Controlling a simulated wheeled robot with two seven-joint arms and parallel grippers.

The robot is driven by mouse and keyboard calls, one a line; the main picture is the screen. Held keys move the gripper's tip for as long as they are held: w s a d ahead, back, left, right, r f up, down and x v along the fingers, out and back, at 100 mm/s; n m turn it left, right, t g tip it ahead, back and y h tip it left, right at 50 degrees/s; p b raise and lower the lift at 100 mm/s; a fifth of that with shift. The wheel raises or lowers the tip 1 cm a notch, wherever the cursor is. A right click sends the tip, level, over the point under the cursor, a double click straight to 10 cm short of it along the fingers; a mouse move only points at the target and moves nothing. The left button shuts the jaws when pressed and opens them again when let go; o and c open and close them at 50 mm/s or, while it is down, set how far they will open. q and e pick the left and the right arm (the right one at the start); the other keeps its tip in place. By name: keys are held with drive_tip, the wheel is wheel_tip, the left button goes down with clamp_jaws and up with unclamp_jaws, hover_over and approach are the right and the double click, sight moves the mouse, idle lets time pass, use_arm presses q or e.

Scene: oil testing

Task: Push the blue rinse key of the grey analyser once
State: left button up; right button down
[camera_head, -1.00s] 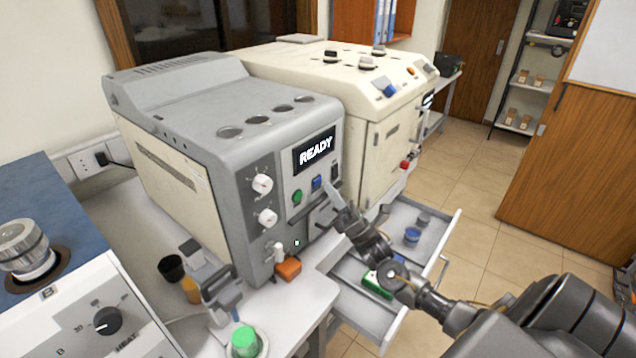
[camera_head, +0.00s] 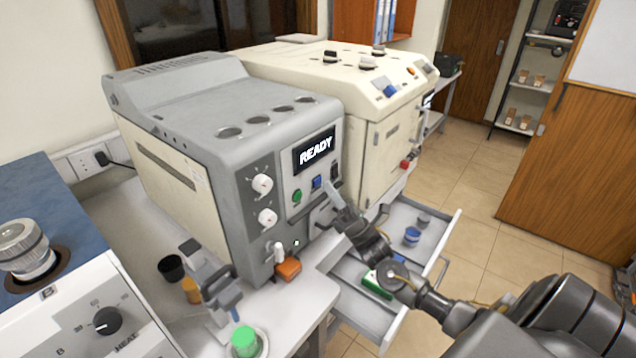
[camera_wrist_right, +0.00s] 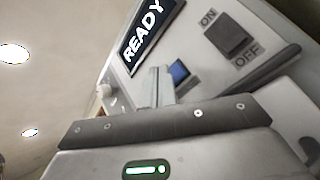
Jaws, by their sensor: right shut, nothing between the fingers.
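The grey analyser (camera_head: 232,200) stands on the white bench, and its screen (camera_head: 315,151) reads READY. The blue rinse key (camera_head: 317,183) is on its front panel below the screen, to the right of a green key (camera_head: 297,196). In the right wrist view the blue key (camera_wrist_right: 178,73) shows just beyond the fingertips. My right gripper (camera_head: 330,188) is shut and empty, with its tips close to the right of the blue key. I cannot tell whether they touch it. The left gripper is not in view.
An ON/OFF rocker switch (camera_wrist_right: 230,36) sits beside the blue key. An open drawer (camera_head: 440,240) lies under my right arm. A cream machine (camera_head: 375,130) stands behind the analyser. An orange block (camera_head: 288,269) and a green-capped item (camera_head: 244,341) are on the bench.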

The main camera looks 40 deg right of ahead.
drive_tip(key=shift+w, duration=0.15)
drive_tip(key=shift+w+a, duration=0.1)
drive_tip(key=shift+w, duration=0.15)
drive_tip(key=shift+w+a+b, duration=0.1)
drive_tip(key=shift+w+b, duration=0.3)
idle(0.5)
drive_tip(key=shift+s, duration=0.2)
drive_tip(key=shift+s+d, duration=0.2)
drive_tip(key=shift+s, duration=0.45)
drive_tip(key=shift+s+p, duration=0.1)
drive_tip(key=shift+p, duration=0.2)
drive_tip(key=s, duration=0.1)
drive_tip(key=s+d+p, duration=0.1)
drive_tip(key=s, duration=0.2)
drive_tip(key=shift+s+d, duration=0.25)
drive_tip(key=shift+s, duration=0.05)
drive_tip(key=shift+w+a, duration=0.1)
idle(0.7)
